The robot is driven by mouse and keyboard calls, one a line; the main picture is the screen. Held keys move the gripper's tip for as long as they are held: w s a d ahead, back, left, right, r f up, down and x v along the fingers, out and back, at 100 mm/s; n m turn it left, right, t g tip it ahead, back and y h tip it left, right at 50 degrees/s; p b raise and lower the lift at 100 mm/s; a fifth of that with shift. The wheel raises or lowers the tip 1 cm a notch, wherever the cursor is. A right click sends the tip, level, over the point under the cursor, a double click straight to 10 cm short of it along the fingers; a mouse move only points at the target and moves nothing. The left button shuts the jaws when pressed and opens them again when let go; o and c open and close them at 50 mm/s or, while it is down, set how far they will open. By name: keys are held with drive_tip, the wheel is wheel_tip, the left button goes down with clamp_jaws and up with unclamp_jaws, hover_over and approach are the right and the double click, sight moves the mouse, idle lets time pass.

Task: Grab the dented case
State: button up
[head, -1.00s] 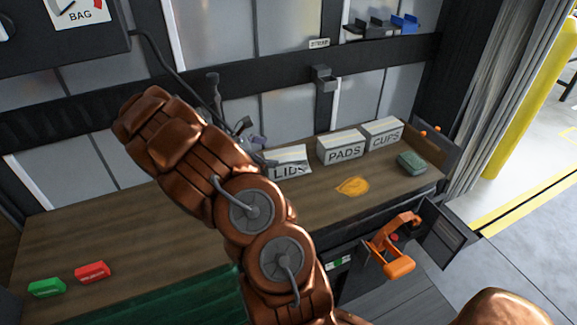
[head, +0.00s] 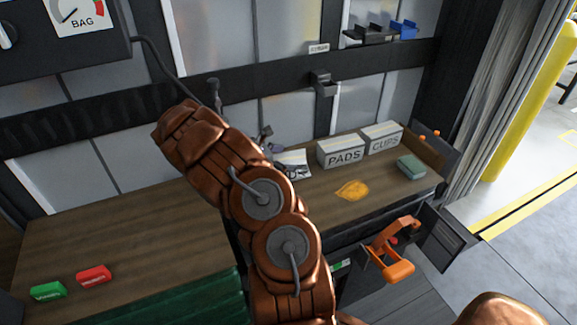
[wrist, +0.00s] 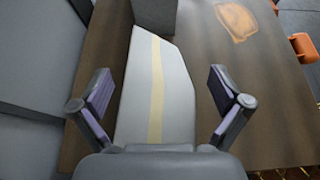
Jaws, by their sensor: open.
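The dented case is the pale grey LIDS box (head: 294,165) on the wooden bench, with a crooked front face. My arm hides much of it in the head view. In the wrist view a grey case with a yellow tape stripe (wrist: 157,115) lies between my fingers, its far end cut at a slant. My gripper (wrist: 160,90) is open, one finger on each side of the case. How far the fingertips are above the bench I cannot tell.
The PADS box (head: 341,152) and CUPS box (head: 382,138) stand to the right on the bench (head: 130,225). A green item (head: 411,167) lies beyond. Red (head: 94,275) and green (head: 48,291) blocks lie at left.

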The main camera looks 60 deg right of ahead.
drive_tip(key=shift+s+d+f, duration=0.2)
drive_tip(key=shift+s+d, duration=0.05)
drive_tip(key=shift+d, duration=0.05)
drive_tip(key=shift+c, duration=0.4)
drive_tip(key=c, duration=1.7)
drive_tip(key=shift+c, duration=0.2)
